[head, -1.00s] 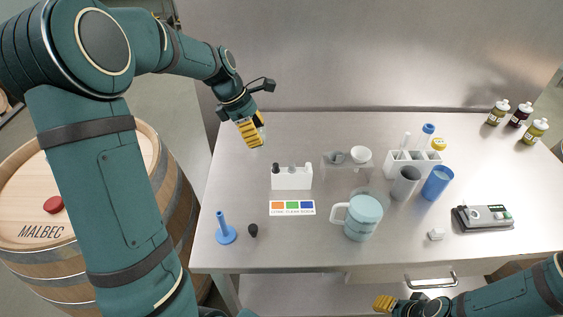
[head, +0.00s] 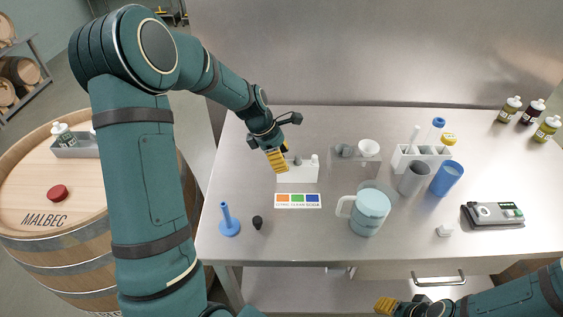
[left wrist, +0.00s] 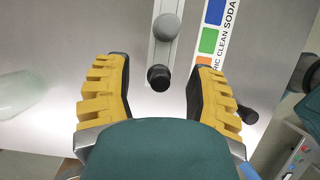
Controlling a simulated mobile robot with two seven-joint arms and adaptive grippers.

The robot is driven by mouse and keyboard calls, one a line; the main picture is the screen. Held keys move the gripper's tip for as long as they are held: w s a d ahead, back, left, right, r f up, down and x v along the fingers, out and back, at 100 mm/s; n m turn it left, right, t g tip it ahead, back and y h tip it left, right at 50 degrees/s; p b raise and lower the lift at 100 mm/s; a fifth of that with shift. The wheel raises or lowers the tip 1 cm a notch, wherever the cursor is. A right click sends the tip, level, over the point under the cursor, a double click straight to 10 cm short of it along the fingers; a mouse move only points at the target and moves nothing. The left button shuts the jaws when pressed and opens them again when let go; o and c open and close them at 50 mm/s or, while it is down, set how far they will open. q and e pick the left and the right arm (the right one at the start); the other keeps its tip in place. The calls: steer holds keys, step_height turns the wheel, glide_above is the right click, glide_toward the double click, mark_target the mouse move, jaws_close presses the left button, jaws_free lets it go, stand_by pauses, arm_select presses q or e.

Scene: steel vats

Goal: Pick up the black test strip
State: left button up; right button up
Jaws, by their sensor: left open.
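The black test strip's round dark top (left wrist: 158,78) shows in the left wrist view at one end of the white holder (head: 297,174). In the head view the strip is hidden behind my left gripper (head: 277,160). A grey-topped piece (left wrist: 166,27) stands next to it in the same holder. My left gripper is open above the holder's left end. In the left wrist view its yellow-padded fingers (left wrist: 155,95) lie on either side of the black top, with gaps; contact is not seen. My right gripper (head: 386,305) is low at the bottom edge of the head view, away from the holder.
A colour-labelled card (head: 298,201) lies in front of the holder. A blue stand (head: 229,222) and a small black bulb (head: 258,223) are to the left. A light-blue jug (head: 370,213), grey cup (head: 413,179) and blue cup (head: 447,178) stand to the right.

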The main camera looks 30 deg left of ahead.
arm_select(q)
steer(key=shift+c, duration=0.5)
steer(key=c, duration=0.7)
